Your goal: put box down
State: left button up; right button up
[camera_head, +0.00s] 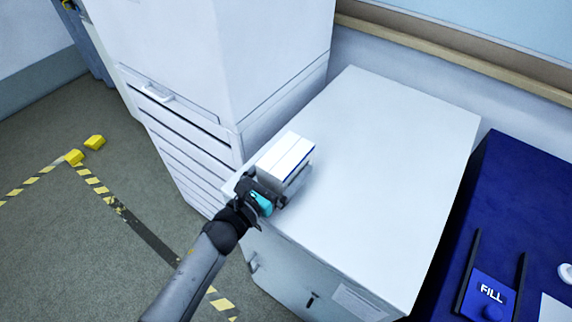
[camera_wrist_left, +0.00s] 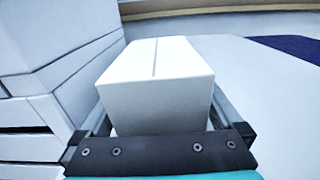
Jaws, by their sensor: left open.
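The white box (camera_head: 286,155) is at the near left part of the white cabinet top (camera_head: 385,130). It looks upright and appears to rest on that top, though its lower edge is partly hidden by my gripper. My left gripper (camera_head: 272,188) is open at the near side of the box. In the left wrist view the box (camera_wrist_left: 158,82) lies between the two fingers, one along each side. I cannot tell whether the fingers touch it. My right gripper is not in view.
A tall white stack with drawers (camera_head: 190,125) stands close to the left of the box. A blue surface (camera_head: 510,190) with a FILL panel (camera_head: 490,293) lies to the right. The cabinet top is clear behind and right of the box. Yellow blocks (camera_head: 94,142) lie on the floor.

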pick_arm(q)
jog(key=shift+c, duration=0.2)
jog(key=c, duration=1.3)
notch_tip(320, 180, up, 20)
jog(key=p, duration=1)
jog(key=s+a+f+n+t+y+b, duration=0.1)
jog(key=s+a+f+n+y+b, duration=0.1)
jog(key=s+a+y+b, duration=0.1)
jog(key=s+a+f+n+t+y+b, duration=0.1)
jog(key=s+a+f+n+y+b, duration=0.1)
jog(key=s+a+y+b, duration=0.2)
jog(key=s+a+f+n+t+y+b, duration=0.1)
jog(key=s+a+f+n+y+b, duration=0.1)
jog(key=a, duration=0.6)
jog(key=shift+s+a+n+y+b, duration=0.15)
jog(key=shift+s+n+y+b, duration=0.55)
jog(key=shift+s+b, duration=0.65)
